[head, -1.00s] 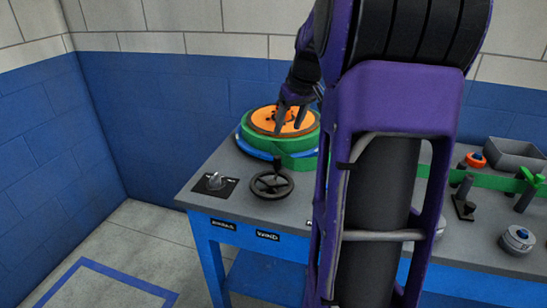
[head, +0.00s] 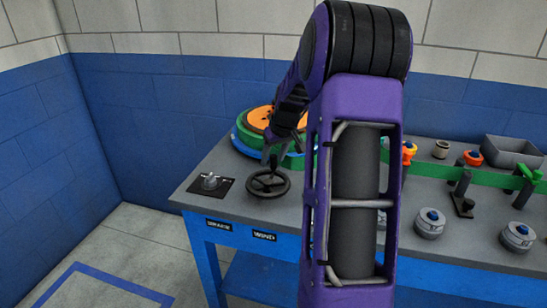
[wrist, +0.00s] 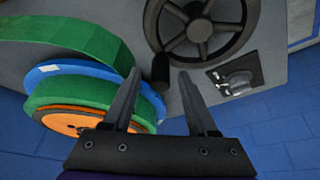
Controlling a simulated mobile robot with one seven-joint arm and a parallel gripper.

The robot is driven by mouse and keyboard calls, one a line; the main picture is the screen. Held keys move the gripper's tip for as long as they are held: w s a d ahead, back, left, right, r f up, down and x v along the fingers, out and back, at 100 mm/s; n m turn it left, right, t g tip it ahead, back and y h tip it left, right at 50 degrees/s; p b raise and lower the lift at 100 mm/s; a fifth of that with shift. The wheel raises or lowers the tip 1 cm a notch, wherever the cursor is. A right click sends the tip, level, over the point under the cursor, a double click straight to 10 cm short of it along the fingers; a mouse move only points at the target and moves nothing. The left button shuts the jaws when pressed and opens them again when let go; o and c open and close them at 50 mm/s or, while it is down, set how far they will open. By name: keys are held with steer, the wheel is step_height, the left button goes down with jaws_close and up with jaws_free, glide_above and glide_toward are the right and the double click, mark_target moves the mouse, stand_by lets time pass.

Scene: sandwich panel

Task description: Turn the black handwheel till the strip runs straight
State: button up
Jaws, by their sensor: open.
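The black handwheel (head: 268,183) lies flat on the near left part of the bench top. It also shows in the wrist view (wrist: 200,28), with its black upright knob (wrist: 161,70) on the rim. My gripper (head: 270,158) is open and empty just above the far side of the wheel. In the wrist view its two fingers (wrist: 160,80) stand apart, with the knob between and beyond their tips; I cannot tell whether they touch it. The green strip (wrist: 50,38) leaves the wound roll (wrist: 60,118) with its blue and orange discs. In the head view my arm hides part of the strip (head: 470,177).
A small silver knob on a black plate (head: 211,183) sits left of the wheel. Right along the bench stand a grey bin (head: 512,150), black posts (head: 463,193) and round grey units (head: 430,222). A blue wall stands behind.

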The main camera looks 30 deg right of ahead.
jaws_close()
steer(key=shift+s, duration=0.1)
stand_by(0.4)
steer(key=s+m+h, duration=0.1)
steer(key=m, duration=0.1)
steer(key=s+d+m+h, duration=0.1)
steer(key=m, duration=0.2)
steer(key=shift+s+d+m+g, duration=0.1)
steer(key=shift+s+m+g, duration=0.05)
steer(key=shift+m+g, duration=0.2)
steer(key=shift+s+d+m+g+h+p, duration=0.1)
steer(key=shift+s+m+g+h+p, duration=0.45)
steer(key=shift+m, duration=0.75)
steer(key=shift+s+m+g+h+p, duration=0.2)
steer(key=shift+s+m+h, duration=0.15)
steer(key=shift+s+m, duration=0.65)
steer(key=shift+w+m, duration=0.2)
steer(key=shift+m, duration=0.25)
